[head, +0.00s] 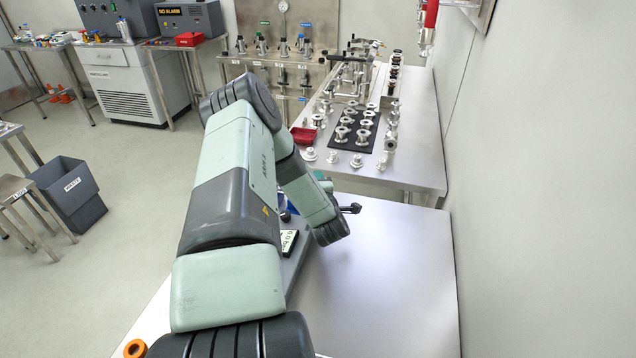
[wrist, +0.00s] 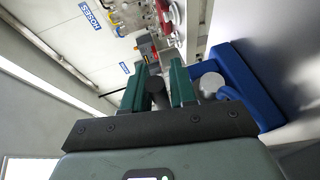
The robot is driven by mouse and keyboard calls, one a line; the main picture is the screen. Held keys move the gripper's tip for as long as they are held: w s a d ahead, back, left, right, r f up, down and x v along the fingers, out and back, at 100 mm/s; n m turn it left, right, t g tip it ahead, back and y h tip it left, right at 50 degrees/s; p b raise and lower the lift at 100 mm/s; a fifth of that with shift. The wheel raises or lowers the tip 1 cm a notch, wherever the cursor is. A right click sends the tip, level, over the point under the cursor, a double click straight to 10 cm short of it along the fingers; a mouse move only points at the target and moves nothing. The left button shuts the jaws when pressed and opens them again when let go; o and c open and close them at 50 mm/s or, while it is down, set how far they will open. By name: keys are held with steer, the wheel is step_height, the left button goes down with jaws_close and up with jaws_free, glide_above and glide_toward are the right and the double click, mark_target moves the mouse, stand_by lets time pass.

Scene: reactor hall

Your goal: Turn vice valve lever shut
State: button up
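In the wrist view my gripper (wrist: 158,88) has its two green fingers on either side of a dark round-ended piece, which looks like the lever's grip (wrist: 156,94). The fingers lie close along it; I cannot tell whether both press on it. A blue body, apparently the vice (wrist: 243,84), stands just right of the fingers, with a grey round end (wrist: 212,83) in front of it. In the head view my arm hides the gripper and most of the vice. A black-knobbed bar (head: 350,208) sticks out right of my arm. The valve body is not clearly visible.
The bare steel bench (head: 390,270) is free to the right, up to the wall. Behind it, another bench (head: 425,130) carries several metal fittings, a black mat (head: 345,140) and a red tray (head: 303,136). An orange ring (head: 135,348) lies at the front left.

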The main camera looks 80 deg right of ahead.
steer(key=shift+c, duration=0.3)
jaws_close()
steer(key=shift+t, duration=0.3)
steer(key=n+t+y, duration=0.1)
steer(key=d+n+t+y, duration=0.1)
steer(key=shift+w+n+t, duration=0.2)
steer(key=shift+n+t, duration=0.2)
steer(key=n+t+y, duration=0.1)
steer(key=w+d+n+t+y, duration=0.1)
steer(key=n+y, duration=0.1)
steer(key=n+t+y, duration=0.1)
steer(key=t, duration=0.1)
steer(key=shift+w+d+n+y, duration=0.2)
steer(key=shift+d+n+y, duration=0.1)
steer(key=shift+y, duration=0.1)
steer(key=n+y, duration=0.1)
steer(key=w+n+t+y, duration=0.1)
steer(key=y, duration=0.1)
steer(key=n+t+y, duration=0.1)
steer(key=shift+w+d+n+y, duration=0.2)
steer(key=shift+d+n+y, duration=0.1)
steer(key=shift+w+n+y, duration=0.35)
steer(key=shift+n+y, duration=0.35)
steer(key=shift+y, duration=0.35)
steer(key=shift+w+n+y, duration=0.35)
steer(key=shift+n+y, duration=0.35)
steer(key=shift+y, duration=0.35)
steer(key=shift+w+n+y, duration=0.35)
steer(key=shift+n+y, duration=0.25)
steer(key=shift+y, duration=0.3)
